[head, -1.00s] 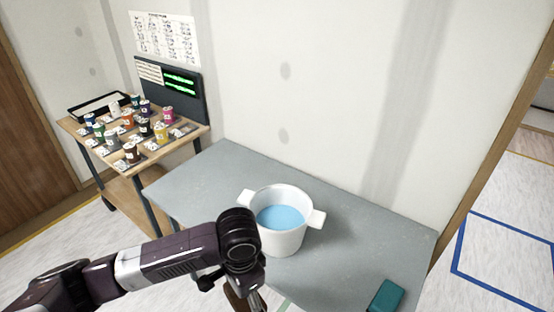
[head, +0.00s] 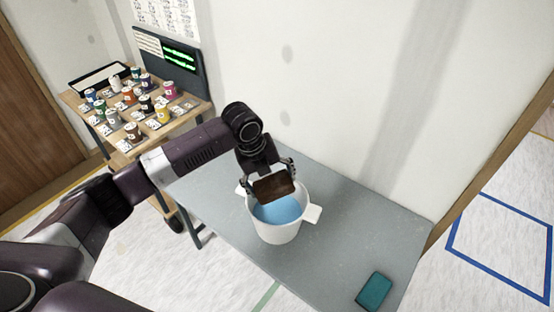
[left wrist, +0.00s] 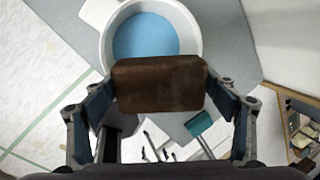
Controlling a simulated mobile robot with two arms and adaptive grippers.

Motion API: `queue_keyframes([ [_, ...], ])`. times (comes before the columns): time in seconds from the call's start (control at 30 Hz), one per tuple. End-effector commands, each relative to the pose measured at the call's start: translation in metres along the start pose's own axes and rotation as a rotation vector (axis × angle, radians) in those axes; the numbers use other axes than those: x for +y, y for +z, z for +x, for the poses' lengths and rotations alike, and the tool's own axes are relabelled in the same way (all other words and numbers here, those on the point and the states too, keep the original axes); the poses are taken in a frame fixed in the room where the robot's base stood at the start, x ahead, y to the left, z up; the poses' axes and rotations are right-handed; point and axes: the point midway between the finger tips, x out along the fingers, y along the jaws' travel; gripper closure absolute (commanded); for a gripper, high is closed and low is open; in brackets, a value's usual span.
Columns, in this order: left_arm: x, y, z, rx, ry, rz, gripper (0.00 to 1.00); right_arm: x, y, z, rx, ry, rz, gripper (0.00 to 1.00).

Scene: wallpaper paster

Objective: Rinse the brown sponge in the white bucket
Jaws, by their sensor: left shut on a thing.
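The brown sponge (head: 273,187) is held between the fingers of my left gripper (head: 268,178), above the far side of the white bucket. It also shows in the left wrist view (left wrist: 158,84), with a finger on each side. The white bucket (head: 279,232) stands upright on the grey table and holds blue water (head: 278,210). In the left wrist view the bucket (left wrist: 190,30) lies beyond the sponge, which covers part of its near rim. The sponge is above the water, not in it. My right gripper is not in view.
The grey table (head: 350,215) is clear around the bucket except for a teal block (head: 374,290) at its near right corner. A wooden cart (head: 120,143) with several small colored cans stands at the left. A wall rises behind the table.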

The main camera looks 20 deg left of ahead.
Motion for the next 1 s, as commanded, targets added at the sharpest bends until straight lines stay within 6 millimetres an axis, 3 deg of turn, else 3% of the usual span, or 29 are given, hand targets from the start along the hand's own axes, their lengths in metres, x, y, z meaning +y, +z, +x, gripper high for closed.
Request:
queue_keyframes([
  [0.2,-0.012,0.014,-0.010,0.040,-0.029,0.155,0.46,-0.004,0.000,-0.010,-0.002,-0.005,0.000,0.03],
  [0.47,-0.011,0.016,-0.003,0.048,-0.034,0.186,0.46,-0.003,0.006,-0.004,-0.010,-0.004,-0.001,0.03],
  [1.0,0.005,0.011,0.053,0.047,-0.033,0.185,0.46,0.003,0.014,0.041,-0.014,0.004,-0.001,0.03],
])
